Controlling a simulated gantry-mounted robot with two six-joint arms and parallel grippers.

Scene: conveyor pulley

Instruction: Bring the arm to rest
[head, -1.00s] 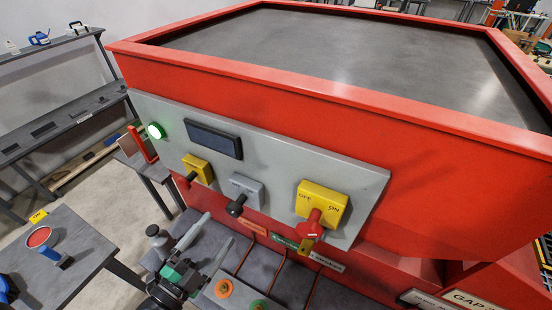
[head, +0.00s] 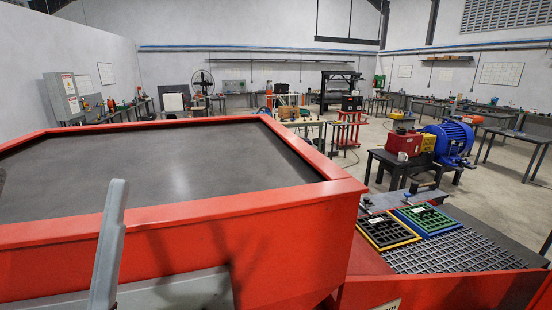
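The conveyor is a long grey bed (head: 190,155) inside a red frame (head: 250,205) and fills the left and middle of the head view. A pale grey bar with a rounded top (head: 110,240) rises from the bottom edge in front of the frame. It looks like part of my own arm, but I cannot tell which part. I see neither gripper's fingertips clearly. Dark arm-like shadows fall on the red side panel. The panel with switches is out of view, apart from a grey strip at the bottom left.
At the right, a yellow-edged tray (head: 388,231) and a blue-and-green-edged tray (head: 428,219) lie beside a dark grating (head: 450,252). Open floor lies beyond, with benches along the walls.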

